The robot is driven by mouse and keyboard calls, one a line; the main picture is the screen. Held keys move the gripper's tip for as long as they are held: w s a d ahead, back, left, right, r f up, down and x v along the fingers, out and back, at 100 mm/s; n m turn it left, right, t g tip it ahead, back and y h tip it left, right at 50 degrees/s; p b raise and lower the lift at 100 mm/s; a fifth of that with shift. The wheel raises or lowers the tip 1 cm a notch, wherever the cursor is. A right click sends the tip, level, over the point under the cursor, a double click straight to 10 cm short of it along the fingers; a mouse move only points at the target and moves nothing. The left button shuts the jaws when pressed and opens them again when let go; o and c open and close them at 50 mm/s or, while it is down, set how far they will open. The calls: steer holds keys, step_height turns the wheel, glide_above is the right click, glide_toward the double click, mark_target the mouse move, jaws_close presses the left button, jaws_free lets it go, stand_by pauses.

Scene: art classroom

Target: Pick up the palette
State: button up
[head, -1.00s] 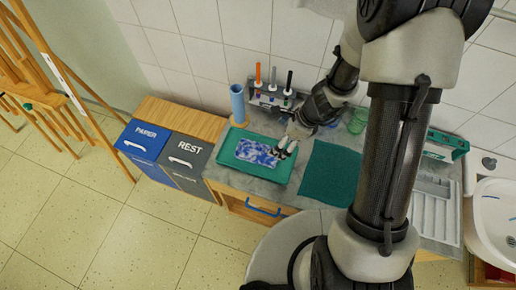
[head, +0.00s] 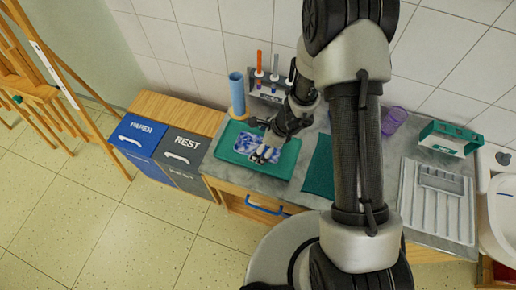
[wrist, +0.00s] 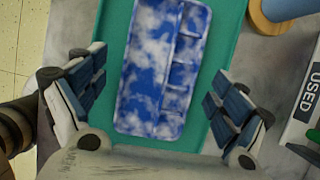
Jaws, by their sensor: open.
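The palette (wrist: 155,70) is a flat blue-and-white mottled rectangle with a row of small wells along one side. It lies on a green tray (wrist: 225,45) on the grey counter. In the head view the palette (head: 250,145) is partly covered by my gripper (head: 264,154), and the tray (head: 232,155) shows around it. In the wrist view my gripper (wrist: 162,108) is open, with one finger on each side of the palette's near part. Nothing is between the fingers except the palette below or between them; the exact height gap is unclear.
A blue cylinder (head: 237,92) on a wooden base and a rack (head: 268,92) with upright tools stand behind the tray. A dark green mat (head: 319,168) lies to the right. A purple cup (head: 394,120), a green-and-white box (head: 449,138) and a drainer (head: 425,215) are farther right.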

steer(key=shift+f, duration=0.15)
steer(key=shift+c, duration=0.4)
steer(key=c, duration=1.1)
steer(key=shift+o, duration=0.2)
